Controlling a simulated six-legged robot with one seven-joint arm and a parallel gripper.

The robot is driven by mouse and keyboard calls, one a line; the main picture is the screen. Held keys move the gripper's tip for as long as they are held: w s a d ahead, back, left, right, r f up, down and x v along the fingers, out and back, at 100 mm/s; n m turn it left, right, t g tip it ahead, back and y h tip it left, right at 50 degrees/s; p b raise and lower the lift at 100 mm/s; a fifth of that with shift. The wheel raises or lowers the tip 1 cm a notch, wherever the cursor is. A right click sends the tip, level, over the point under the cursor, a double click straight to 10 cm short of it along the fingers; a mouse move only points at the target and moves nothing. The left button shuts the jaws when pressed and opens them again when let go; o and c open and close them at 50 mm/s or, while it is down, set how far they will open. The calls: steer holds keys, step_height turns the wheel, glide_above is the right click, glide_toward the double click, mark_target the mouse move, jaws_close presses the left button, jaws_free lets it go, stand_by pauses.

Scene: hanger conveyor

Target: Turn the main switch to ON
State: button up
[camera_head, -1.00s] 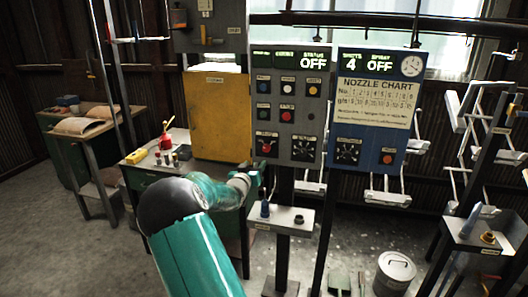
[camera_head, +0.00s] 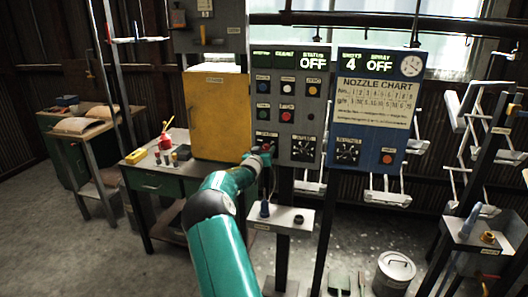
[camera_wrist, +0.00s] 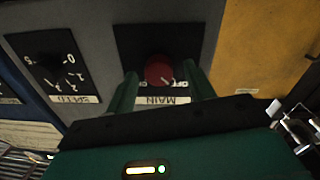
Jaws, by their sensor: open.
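The main switch is a red round knob (camera_wrist: 158,70) on a black plate with an upside-down MAIN label (camera_wrist: 160,100) in the wrist view. It is on the lower left of the grey control panel (camera_head: 310,118). My gripper (camera_wrist: 161,76) is open, with one green finger on each side of the knob. I cannot tell whether the fingers touch it. In the head view my gripper (camera_head: 262,153) is at the panel's lower left corner and largely covers the knob. The status display (camera_head: 313,62) reads OFF.
A SPEED dial (camera_wrist: 52,68) is beside the main switch. A yellow cabinet (camera_head: 215,115) stands close on the left. A blue panel (camera_head: 372,140) with a nozzle chart is on the right. A small shelf (camera_head: 288,219) with a blue-handled tool is below the panel.

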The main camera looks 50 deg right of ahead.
steer(key=shift+c, duration=0.2)
steer(key=c, duration=0.9)
steer(key=shift+c, duration=0.2)
steer(key=shift+m, duration=0.4)
steer(key=m, duration=0.3)
steer(key=shift+s+d+m, duration=0.1)
steer(key=shift+m, duration=0.2)
steer(key=m, duration=0.4)
steer(key=shift+y, duration=0.3)
steer(key=m, duration=0.4)
steer(key=shift+s+m, duration=0.1)
steer(key=shift+m, duration=0.3)
steer(key=shift+m+t, duration=0.3)
steer(key=shift+m, duration=1.7)
